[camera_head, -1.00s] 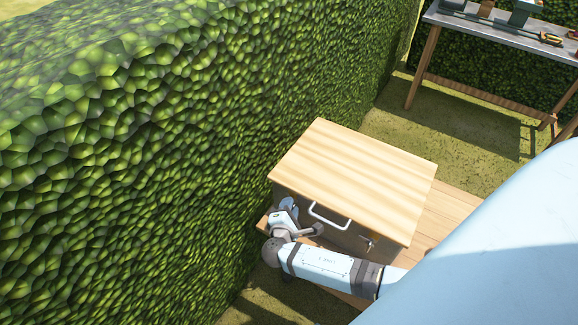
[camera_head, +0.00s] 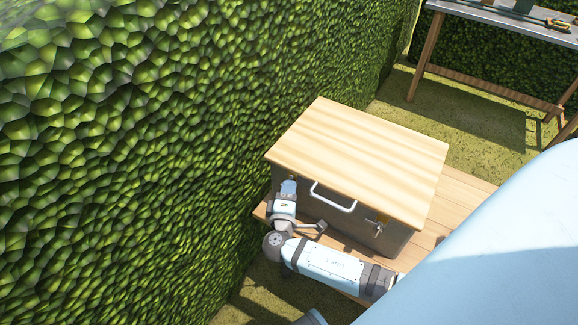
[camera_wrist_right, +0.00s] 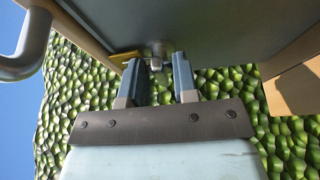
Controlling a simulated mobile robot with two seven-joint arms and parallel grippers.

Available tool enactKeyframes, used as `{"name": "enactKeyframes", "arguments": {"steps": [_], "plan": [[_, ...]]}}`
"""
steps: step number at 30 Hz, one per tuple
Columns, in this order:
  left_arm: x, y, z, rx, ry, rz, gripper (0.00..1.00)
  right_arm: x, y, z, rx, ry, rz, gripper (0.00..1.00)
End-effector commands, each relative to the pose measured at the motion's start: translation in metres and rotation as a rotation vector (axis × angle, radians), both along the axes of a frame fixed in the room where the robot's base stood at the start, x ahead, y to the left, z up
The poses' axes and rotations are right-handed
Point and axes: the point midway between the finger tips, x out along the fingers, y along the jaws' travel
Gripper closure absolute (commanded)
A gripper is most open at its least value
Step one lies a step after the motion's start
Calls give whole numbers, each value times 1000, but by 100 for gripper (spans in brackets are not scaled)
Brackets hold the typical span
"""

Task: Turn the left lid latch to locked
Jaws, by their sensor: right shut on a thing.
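A grey box (camera_head: 393,238) with a pale wooden lid (camera_head: 360,155) stands on a wooden table, with a white handle (camera_head: 333,197) on its front. My right gripper (camera_head: 288,184) is at the left end of the box front, just under the lid edge. In the right wrist view my right gripper (camera_wrist_right: 158,66) has its two blue fingers on either side of a small metal latch (camera_wrist_right: 156,50), shut on it. A brass piece (camera_wrist_right: 124,57) sits beside it. The left latch is hidden by the gripper in the head view. My left gripper is not seen.
A second latch (camera_head: 375,226) is on the right of the box front. A tall green hedge (camera_head: 150,150) rises close on the left. The wooden table (camera_head: 455,195) has bare room right of the box. A workbench (camera_head: 500,17) with tools stands at the back right.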

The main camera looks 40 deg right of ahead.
Motion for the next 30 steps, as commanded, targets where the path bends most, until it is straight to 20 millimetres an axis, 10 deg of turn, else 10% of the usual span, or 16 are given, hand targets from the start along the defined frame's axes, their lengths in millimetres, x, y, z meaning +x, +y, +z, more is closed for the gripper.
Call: {"name": "enactKeyframes", "arguments": {"steps": [10, 11, 14, 30], "plan": [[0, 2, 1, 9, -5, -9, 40, -1, 1, -1, 3, 0, 1, 96], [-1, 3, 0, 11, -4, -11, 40, -1, 1, -1, 3, 0, 1, 70], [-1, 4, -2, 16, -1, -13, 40, 0, 1, -1, 2, -1, 1, 48], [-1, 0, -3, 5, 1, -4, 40, 2, -2, 0, 1, -1, 1, 48]]}}
